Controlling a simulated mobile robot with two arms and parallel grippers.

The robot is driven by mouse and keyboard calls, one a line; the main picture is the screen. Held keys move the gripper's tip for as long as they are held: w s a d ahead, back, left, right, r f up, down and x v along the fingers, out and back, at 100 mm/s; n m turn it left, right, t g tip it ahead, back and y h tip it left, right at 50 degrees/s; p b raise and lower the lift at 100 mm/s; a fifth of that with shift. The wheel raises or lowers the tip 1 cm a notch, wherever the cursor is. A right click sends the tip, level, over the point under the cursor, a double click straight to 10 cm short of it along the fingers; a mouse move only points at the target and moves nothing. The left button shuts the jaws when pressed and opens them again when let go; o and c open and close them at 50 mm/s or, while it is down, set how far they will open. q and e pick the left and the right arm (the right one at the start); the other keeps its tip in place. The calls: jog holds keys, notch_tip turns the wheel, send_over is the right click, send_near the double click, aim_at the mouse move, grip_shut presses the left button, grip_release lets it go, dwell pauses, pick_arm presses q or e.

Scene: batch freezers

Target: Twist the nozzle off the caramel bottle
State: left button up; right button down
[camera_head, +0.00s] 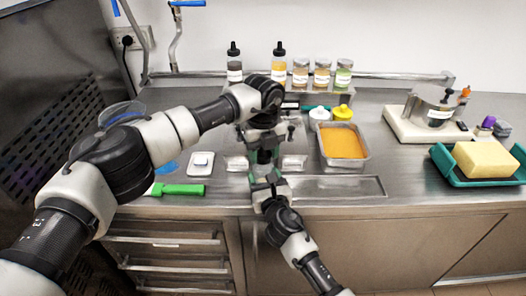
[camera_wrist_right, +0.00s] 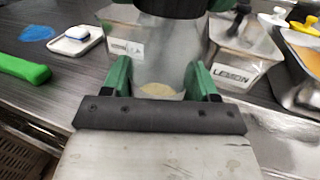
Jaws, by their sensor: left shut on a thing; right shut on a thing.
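A clear bottle (camera_wrist_right: 165,50) with a little pale beige content at its bottom stands between the green fingers of my right gripper (camera_wrist_right: 162,88), which is shut on it. No label shows on it, so I cannot confirm that it is the caramel bottle. My left gripper (camera_head: 263,140) comes down from above, directly over my right gripper (camera_head: 266,172) in the head view.
Metal tubs, one labelled LEMON (camera_wrist_right: 234,75), stand just behind the bottle. An orange-filled pan (camera_head: 343,146) is to the right. Two dark-nozzled bottles (camera_head: 279,68) and several jars stand on the back shelf.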

pick_arm(q)
jog(key=n, duration=0.9)
jog(key=shift+r, duration=0.2)
jog(key=shift+r, duration=0.9)
jog(key=shift+r, duration=0.1)
jog(key=shift+r, duration=1.9)
pick_arm(e)
jog(key=shift+f, duration=0.1)
jog(key=shift+c, duration=1)
grip_release()
